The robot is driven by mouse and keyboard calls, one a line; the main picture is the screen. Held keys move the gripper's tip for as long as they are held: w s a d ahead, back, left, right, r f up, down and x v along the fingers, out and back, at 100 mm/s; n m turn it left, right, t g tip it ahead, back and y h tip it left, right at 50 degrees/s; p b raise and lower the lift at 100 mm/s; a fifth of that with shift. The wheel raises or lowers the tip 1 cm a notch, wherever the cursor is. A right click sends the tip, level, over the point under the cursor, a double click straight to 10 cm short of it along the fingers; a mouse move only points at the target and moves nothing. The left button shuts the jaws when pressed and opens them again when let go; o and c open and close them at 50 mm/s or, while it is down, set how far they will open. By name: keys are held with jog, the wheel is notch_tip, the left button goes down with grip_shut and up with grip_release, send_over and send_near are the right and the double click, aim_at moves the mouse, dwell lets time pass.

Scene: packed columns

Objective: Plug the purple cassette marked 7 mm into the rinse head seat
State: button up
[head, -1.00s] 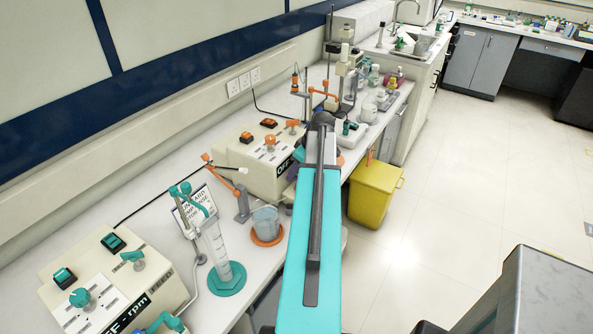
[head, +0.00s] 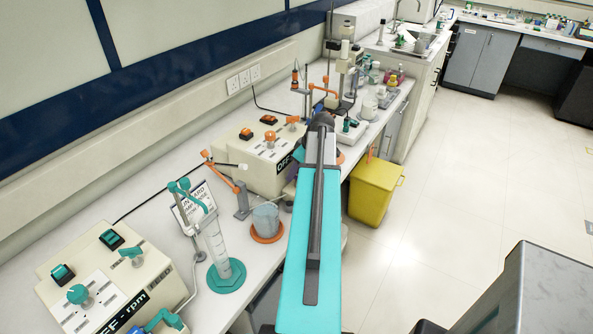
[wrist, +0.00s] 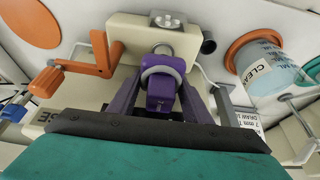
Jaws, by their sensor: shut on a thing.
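The purple cassette (wrist: 164,85) is in the wrist view, held between the two dark fingers of my gripper (wrist: 162,96). A pale ring crosses its upper part. No 7 mm mark is readable on it. A cream block with a round metal part (wrist: 160,30) lies just beyond the cassette, likely the rinse head; its seat is largely hidden, and I cannot tell whether the cassette touches it. The cream box below carries lettering ending in "SE" (wrist: 46,115).
An orange lever (wrist: 88,62) stands left of the cassette in the wrist view. A beaker marked CLEAN (wrist: 262,68) and a printed card (wrist: 247,121) are at right. In the head view, a cylinder on a teal base (head: 222,260) and a beaker (head: 266,220) stand nearby.

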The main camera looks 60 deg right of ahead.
jog(key=shift+f+b, duration=0.45)
jog(key=shift+f, duration=0.3)
jog(key=o, duration=1.6)
jog(key=shift+r, duration=0.1)
jog(key=b+v, duration=0.3)
jog(key=v, duration=1)
jog(key=shift+s+r, duration=0.15)
jog(key=shift+r, duration=0.1)
jog(key=shift+s, duration=0.1)
